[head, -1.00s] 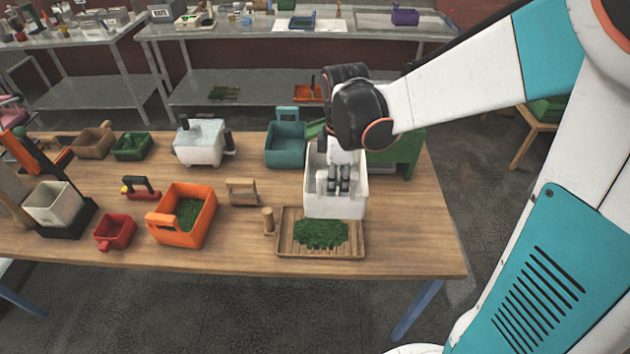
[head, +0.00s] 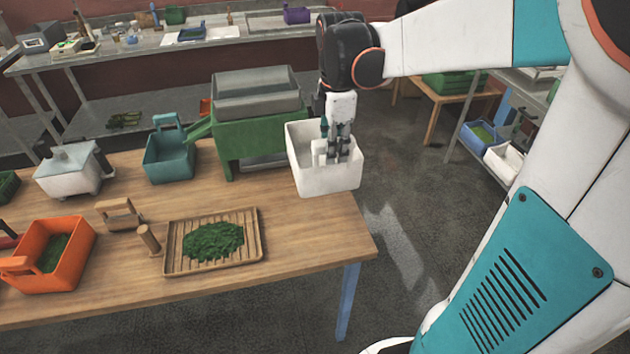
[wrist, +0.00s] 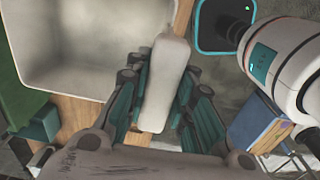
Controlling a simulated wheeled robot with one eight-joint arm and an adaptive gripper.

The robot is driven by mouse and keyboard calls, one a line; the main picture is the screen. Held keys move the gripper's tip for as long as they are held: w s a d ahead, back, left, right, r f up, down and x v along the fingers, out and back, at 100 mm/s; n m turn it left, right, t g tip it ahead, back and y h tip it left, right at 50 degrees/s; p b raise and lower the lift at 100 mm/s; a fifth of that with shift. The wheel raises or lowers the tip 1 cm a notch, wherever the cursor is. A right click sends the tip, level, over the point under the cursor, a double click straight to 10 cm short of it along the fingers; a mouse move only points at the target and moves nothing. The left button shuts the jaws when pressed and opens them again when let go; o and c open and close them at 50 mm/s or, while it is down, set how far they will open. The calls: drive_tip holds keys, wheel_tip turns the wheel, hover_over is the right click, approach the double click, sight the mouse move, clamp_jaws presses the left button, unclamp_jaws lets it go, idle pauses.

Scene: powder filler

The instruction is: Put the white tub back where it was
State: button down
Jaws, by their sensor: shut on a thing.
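The white tub (head: 325,180) is an open box with a handle on its near side. In the head view it is held at the right end of the wooden table, beside the green machine, partly past the table edge. I cannot tell its exact height above the table. My gripper (head: 338,156) points down and is shut on the tub's handle. In the wrist view the white handle (wrist: 163,85) sits between the fingers of my gripper (wrist: 158,110), and the tub's inside (wrist: 75,40) looks empty.
The green machine with a grey hopper (head: 255,125) stands left of the tub. A wooden tray (head: 250,257) of green leaves lies in front. A teal bin (head: 168,160) and orange bin (head: 60,255) stand left. Shelves with a blue bin (head: 480,138) stand right, beyond open floor.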

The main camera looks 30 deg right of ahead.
sight(334, 174)
drive_tip(key=shift+s+d+f, duration=0.1)
drive_tip(key=shift+d+f, duration=0.1)
drive_tip(key=shift+f, duration=0.2)
wheel_tip(334, 174, down, 19)
drive_tip(key=b, duration=0.4)
drive_tip(key=shift+f, duration=0.2)
drive_tip(key=c, duration=1.4)
unclamp_jaws()
drive_tip(key=shift+r, duration=0.15)
wheel_tip(334, 174, up, 12)
drive_tip(key=p, duration=0.2)
drive_tip(key=shift+s+p, duration=0.1)
drive_tip(key=shift+p, duration=0.2)
